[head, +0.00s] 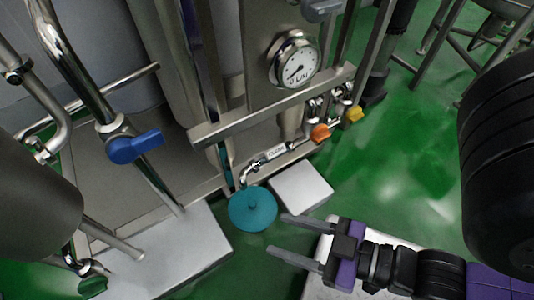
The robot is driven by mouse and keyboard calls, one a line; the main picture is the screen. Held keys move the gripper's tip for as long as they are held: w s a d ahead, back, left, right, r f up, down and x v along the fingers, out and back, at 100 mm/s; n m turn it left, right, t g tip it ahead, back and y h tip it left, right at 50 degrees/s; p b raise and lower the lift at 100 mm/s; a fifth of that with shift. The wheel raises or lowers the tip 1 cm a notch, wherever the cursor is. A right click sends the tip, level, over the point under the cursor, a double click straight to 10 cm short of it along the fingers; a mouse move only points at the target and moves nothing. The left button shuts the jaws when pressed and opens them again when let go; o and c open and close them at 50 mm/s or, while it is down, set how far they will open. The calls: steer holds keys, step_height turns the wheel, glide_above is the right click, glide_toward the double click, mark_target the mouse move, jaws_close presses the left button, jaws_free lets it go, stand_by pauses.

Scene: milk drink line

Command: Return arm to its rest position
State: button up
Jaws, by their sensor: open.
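My gripper (290,238) is in the lower right middle of the head view. Its two grey fingers are apart and point left, with nothing between them. The black and purple wrist and arm run off to the right edge. A teal round disc (252,209) with a small knob is just left of the fingertips in the picture. Whether the fingers touch it cannot be told, but a gap seems to show.
A pressure gauge (296,60) is on the steel frame above. A blue-handled valve (135,147) is at left; orange (320,132) and yellow (354,114) handles are at centre right. A white block (301,187) stands behind the gripper. Green floor (415,150) is open at right.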

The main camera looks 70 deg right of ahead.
step_height(320, 180, up, 32)
steer(key=p, duration=3.1)
steer(key=shift+p, duration=0.3)
